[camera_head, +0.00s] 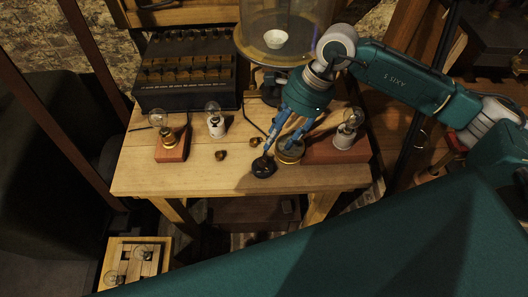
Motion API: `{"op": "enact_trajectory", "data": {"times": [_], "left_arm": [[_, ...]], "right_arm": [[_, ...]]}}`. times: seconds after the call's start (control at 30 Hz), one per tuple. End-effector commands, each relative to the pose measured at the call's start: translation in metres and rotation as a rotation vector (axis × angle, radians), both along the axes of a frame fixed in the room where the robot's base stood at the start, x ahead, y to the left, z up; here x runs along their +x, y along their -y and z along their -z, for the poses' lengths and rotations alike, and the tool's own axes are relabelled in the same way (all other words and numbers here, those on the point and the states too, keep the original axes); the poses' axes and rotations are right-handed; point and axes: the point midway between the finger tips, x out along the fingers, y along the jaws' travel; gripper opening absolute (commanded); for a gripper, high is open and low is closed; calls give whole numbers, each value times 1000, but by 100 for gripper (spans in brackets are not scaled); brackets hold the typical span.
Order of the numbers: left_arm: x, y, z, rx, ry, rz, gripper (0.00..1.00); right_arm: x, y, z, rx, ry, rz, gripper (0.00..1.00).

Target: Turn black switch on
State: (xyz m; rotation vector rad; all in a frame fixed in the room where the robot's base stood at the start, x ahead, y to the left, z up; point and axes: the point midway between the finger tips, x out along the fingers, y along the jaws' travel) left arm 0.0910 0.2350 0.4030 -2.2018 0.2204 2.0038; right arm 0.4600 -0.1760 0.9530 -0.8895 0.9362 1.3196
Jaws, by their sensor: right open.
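The black switch (263,168) is a small round dark piece near the front of the wooden table, right of the middle. My right gripper (279,152) reaches down from the upper right with its blue fingers spread open and nothing seen between them. Its left fingertip is at the upper edge of the black switch; I cannot tell whether it touches. Its right fingertip is over a round brass-rimmed piece (289,154) beside the switch. The switch's on or off position is too small to tell. My left gripper is not in view.
A bulb on a red block (172,149) and a white-based bulb (215,125) stand to the left. Another bulb (347,130) stands on a reddish block (330,152) at right. A dark battery case (187,95) and a glass jar (285,25) are behind. The table's front-left (170,180) is clear.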

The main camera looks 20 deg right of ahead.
Motion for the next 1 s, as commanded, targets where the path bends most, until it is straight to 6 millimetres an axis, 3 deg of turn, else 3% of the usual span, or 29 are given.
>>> {"op": "enact_trajectory", "data": {"times": [0.3,0.5,0.87,0.9,1.0], "left_arm": [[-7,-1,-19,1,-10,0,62],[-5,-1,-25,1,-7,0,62],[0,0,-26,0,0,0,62],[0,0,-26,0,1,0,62],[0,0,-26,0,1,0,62]], "right_arm": [[-1,-25,53,5,-6,-1,41],[1,-34,77,5,-4,-1,41],[1,-37,85,5,-2,-1,41],[1,-37,85,5,-2,-1,39],[1,-37,85,5,-2,-1,19]]}}
